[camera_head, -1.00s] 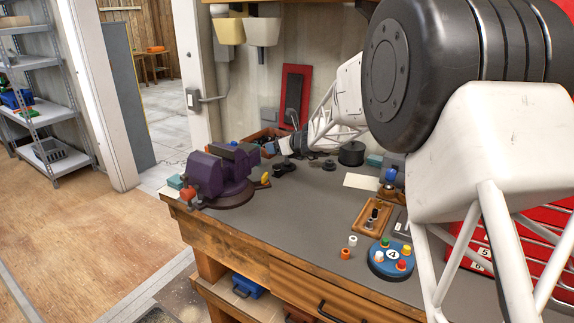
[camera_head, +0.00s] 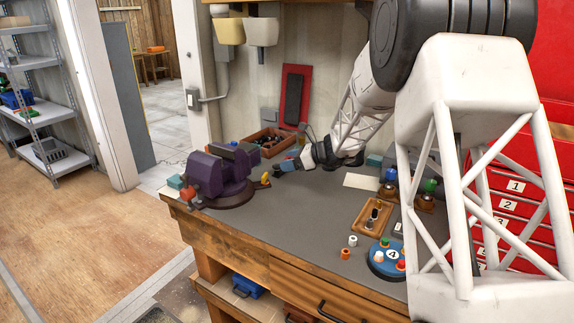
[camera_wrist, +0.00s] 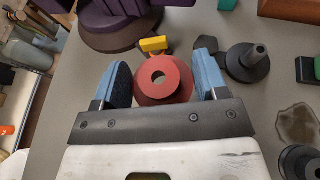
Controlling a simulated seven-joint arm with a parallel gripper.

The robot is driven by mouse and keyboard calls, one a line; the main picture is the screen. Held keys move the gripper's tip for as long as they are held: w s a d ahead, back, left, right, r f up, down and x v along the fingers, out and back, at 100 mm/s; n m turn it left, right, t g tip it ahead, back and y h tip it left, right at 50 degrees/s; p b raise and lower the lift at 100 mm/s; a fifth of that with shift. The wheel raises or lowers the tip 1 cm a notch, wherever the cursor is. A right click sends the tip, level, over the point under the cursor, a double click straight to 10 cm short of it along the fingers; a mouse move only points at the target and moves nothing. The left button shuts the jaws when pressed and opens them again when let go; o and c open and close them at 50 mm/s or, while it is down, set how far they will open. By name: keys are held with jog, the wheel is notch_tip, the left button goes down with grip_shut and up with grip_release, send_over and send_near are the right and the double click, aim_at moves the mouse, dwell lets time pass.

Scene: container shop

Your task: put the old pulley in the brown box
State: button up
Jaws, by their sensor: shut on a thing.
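The old pulley (camera_wrist: 187,88) is a rusty red disc with a central hole, seen from above in the wrist view. It sits between the two blue fingers of my gripper (camera_wrist: 163,70), which is shut on it. In the head view my gripper (camera_head: 283,166) is small, just right of the purple vise; the pulley cannot be made out clearly there. An open brown box (camera_head: 268,139) with small items in it stands at the back of the bench, behind my gripper.
The purple vise (camera_head: 215,172) is close to my gripper's left, with a yellow piece (camera_wrist: 154,44) beside it. A dark stand with a peg (camera_wrist: 248,62) is close on the right. A wooden tray (camera_head: 362,222) and a blue disc (camera_head: 381,268) lie nearer the front. The bench middle (camera_head: 290,215) is clear.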

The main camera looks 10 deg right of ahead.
jog(key=shift+s+d+f+n+g+y, duration=0.2)
jog(key=shift+s+d+f+n+g, duration=0.15)
jog(key=shift+s+n+g, duration=0.15)
jog(key=shift+s+d+f+n+g+y, duration=0.2)
jog(key=shift+s+f+n+g, duration=0.15)
jog(key=shift+s, duration=0.25)
jog(key=shift+w+d+f, duration=0.2)
jog(key=shift+w, duration=2.15)
jog(key=shift+w+d+f, duration=0.15)
jog(key=shift+w+f, duration=0.05)
jog(key=shift+w, duration=2.2)
jog(key=shift+w+d+f, duration=0.2)
jog(key=shift+w, duration=2.15)
jog(key=shift+w+f, duration=0.15)
jog(key=shift+w, duration=0.7)
jog(key=shift+f, duration=1.5)
jog(key=shift+f, duration=0.25)
jog(key=o, duration=1)
